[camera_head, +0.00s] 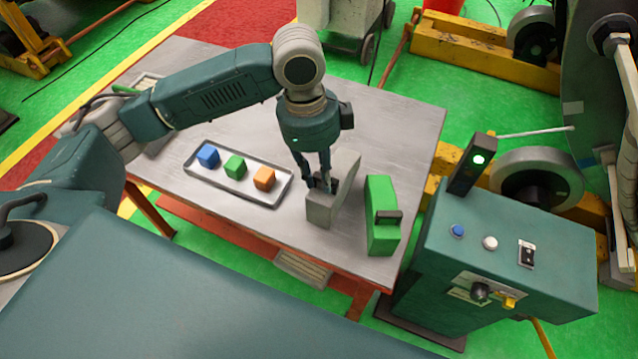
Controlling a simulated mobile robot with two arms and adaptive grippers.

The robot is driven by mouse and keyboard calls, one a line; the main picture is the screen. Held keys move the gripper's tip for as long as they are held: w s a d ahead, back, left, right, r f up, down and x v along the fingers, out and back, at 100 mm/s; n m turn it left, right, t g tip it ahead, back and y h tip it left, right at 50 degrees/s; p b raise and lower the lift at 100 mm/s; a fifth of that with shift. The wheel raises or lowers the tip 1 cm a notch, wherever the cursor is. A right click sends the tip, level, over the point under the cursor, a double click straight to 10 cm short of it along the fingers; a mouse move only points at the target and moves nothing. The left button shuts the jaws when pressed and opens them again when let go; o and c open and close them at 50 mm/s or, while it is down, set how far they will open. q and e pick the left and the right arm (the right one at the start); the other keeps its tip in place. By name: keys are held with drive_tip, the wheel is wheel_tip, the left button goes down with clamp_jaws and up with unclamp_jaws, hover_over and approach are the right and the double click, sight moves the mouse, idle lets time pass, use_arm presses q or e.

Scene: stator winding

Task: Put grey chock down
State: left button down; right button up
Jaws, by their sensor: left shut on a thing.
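The grey chock (341,199) is a wedge-shaped block at the middle right of the metal table (400,130). My left gripper (322,186) comes down from above and is shut on the black handle at the chock's near left side. The chock appears to be at the table top; I cannot tell whether its underside touches it. A green chock (380,222) of like shape, with a black handle, stands just to the right of the grey one. My right gripper is not in view.
A teal control box (500,285) stands off the table's right side. The table's back right is clear.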

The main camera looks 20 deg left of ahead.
sight(319, 189)
use_arm(q)
drive_tip(key=shift+w+f+p, duration=0.1)
drive_tip(key=shift+f+p, duration=0.3)
drive_tip(key=shift+f, duration=1.95)
drive_tip(key=c, duration=1.6)
unclamp_jaws()
drive_tip(key=shift+f, duration=0.2)
drive_tip(key=shift+o, duration=0.4)
drive_tip(key=shift+r, duration=0.15)
drive_tip(key=r+b, duration=0.1)
drive_tip(key=r, duration=0.2)
drive_tip(key=a+r+b, duration=0.1)
drive_tip(key=r, duration=0.7)
drive_tip(key=shift+a+b, duration=0.15)
drive_tip(key=shift+b, duration=0.25)
drive_tip(key=shift+r, duration=0.5)
drive_tip(key=shift+f, duration=0.1)
